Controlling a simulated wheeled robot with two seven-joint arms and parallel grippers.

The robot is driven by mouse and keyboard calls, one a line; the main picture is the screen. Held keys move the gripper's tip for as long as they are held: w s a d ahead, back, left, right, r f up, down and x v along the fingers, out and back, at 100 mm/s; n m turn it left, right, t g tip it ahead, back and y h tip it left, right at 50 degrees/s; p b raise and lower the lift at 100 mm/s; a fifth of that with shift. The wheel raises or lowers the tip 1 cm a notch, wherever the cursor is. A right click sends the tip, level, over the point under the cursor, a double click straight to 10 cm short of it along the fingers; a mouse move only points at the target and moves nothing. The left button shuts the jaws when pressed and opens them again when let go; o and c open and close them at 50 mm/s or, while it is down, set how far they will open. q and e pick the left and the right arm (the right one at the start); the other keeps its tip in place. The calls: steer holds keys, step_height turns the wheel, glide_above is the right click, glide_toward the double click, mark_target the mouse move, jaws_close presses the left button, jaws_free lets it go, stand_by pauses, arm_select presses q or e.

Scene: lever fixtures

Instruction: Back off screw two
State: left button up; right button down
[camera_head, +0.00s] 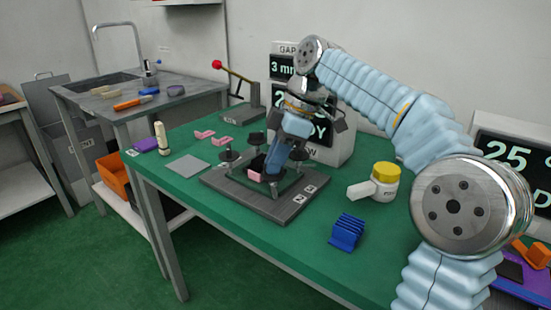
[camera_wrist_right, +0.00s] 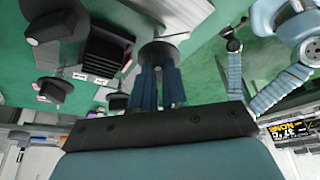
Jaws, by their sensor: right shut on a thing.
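The dark grey fixture plate (camera_head: 268,205) lies on the green bench and carries several dark round screw knobs. One knob (camera_head: 228,155) stands at its left. My right gripper (camera_head: 273,168) points down over the plate, and its blue fingers cover part of the fixture. In the right wrist view, the two fingers (camera_wrist_right: 158,88) are shut on a dark round knob (camera_wrist_right: 158,52). Other dark knobs (camera_wrist_right: 52,90) stand apart from the fingers. I cannot read the small plate labels (camera_head: 298,199) well enough to tell which screw is held. My left gripper is not in view.
A blue ribbed block (camera_head: 347,231) and a yellow-lidded white jar (camera_head: 385,175) stand right of the plate. Pink brackets (camera_head: 222,141) and a grey sheet (camera_head: 188,166) lie left. A red-knobbed lever (camera_head: 238,76) and display boxes (camera_head: 340,135) stand behind. The front left bench is clear.

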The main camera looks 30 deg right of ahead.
stand_by(0.3)
steer(key=c, duration=1.2)
jaws_free()
steer(key=shift+o, duration=0.2)
steer(key=v, duration=0.7)
steer(key=shift+d+r, duration=0.15)
steer(key=shift+r, duration=0.1)
